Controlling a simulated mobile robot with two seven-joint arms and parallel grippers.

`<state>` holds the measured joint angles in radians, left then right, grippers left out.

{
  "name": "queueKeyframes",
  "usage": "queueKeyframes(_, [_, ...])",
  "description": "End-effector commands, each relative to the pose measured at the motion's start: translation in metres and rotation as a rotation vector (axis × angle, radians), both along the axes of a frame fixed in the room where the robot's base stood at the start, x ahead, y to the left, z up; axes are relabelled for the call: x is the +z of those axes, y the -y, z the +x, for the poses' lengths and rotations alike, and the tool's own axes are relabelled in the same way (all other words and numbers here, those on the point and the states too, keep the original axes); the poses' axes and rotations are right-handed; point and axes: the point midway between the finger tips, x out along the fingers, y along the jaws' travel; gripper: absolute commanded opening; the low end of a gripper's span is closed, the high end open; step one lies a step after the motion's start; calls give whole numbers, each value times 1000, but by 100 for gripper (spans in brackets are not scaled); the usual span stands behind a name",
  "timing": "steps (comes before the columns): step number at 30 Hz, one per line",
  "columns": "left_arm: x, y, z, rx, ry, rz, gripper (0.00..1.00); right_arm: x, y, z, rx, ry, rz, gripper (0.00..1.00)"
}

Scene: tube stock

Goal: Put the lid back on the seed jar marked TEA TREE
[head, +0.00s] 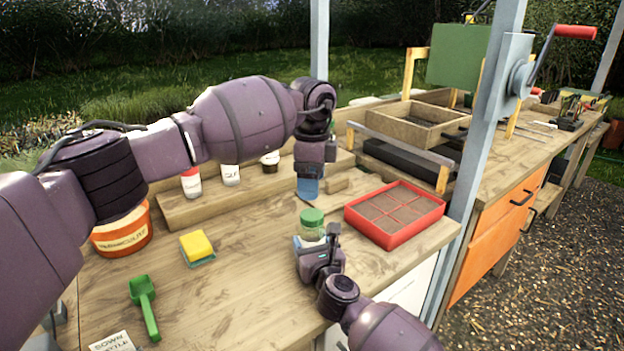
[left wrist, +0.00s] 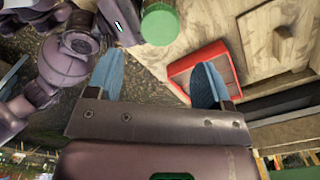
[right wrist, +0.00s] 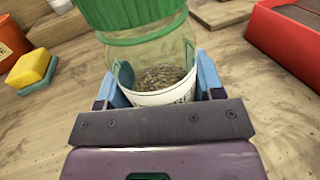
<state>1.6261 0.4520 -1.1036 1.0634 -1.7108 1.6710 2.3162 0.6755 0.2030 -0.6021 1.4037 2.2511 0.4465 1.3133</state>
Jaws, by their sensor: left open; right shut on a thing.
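A clear jar (right wrist: 165,85) with seeds inside and a white label stands at the table's front; only a bit of the lettering shows, too little to read. A ribbed green lid (head: 312,217) sits over its mouth; it fills the top of the right wrist view (right wrist: 130,12). I cannot tell how firmly it is seated. My right gripper (head: 316,246) is shut on the jar's lower body, a finger on each side. My left gripper (head: 308,190) points down, open and empty, above and behind the jar. In the left wrist view the lid (left wrist: 160,25) is beyond the blue fingertips (left wrist: 158,70), apart from them.
A red seed tray (head: 395,212) is just right of the jar. Several small jars (head: 230,176) stand on the raised shelf behind. A yellow sponge (head: 196,245), green scoop (head: 145,305) and orange tub (head: 122,236) are to the left. A post (head: 478,150) rises at right.

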Motion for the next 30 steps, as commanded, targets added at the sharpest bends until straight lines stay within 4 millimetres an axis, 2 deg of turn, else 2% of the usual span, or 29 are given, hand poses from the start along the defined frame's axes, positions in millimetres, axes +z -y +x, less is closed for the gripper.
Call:
queueKeyframes(11, [0,0,0,21,0,0,74,0,0,0,0,0,0,0])
queueKeyframes(16, [-6,0,0,20,-1,0,74,0,0,0,0,0,0,0])
queueKeyframes(30, [-66,0,0,20,-2,-1,74,0,0,0,0,0,0,0])
